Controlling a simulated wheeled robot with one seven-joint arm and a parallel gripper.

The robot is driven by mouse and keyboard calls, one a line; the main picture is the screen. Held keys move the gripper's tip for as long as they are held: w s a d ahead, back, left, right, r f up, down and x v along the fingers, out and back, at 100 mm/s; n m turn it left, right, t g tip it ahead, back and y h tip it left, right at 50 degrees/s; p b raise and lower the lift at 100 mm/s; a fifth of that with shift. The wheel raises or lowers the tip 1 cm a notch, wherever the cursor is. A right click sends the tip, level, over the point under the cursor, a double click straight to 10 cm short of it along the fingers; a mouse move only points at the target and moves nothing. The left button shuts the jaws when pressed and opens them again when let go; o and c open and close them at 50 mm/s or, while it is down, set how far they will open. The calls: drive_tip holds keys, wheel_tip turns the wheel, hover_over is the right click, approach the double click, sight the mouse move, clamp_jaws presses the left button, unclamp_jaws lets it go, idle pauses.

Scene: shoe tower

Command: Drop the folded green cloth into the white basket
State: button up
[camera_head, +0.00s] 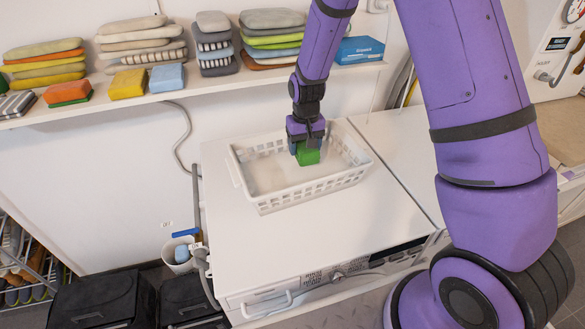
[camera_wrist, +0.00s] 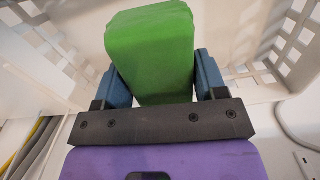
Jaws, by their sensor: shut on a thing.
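The folded green cloth (camera_head: 308,155) is between the fingers of my gripper (camera_head: 307,145). In the wrist view the green cloth (camera_wrist: 151,50) is a thick block, clasped on both sides by the blue fingers of my gripper (camera_wrist: 155,80). The white basket (camera_head: 318,188) stands on top of the white washing machine. My gripper points down over the basket, with the cloth inside the outline of its rim. The basket's slotted walls (camera_wrist: 290,40) also show around the cloth in the wrist view. I cannot tell whether the cloth touches the basket floor.
The washing machine top (camera_head: 285,240) is clear around the basket. A wall shelf (camera_head: 200,88) behind holds stacks of folded cloths, sponges and a blue box (camera_head: 360,50). Black bins (camera_head: 105,300) and a small white bucket (camera_head: 180,255) stand on the floor at left.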

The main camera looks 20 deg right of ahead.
drive_tip(key=shift+f, duration=0.35)
drive_tip(key=o, duration=1.2)
drive_tip(key=shift+r, duration=0.1)
wheel_tip(320, 180, up, 10)
drive_tip(key=shift+f, duration=0.15)
drive_tip(key=shift+r, duration=0.5)
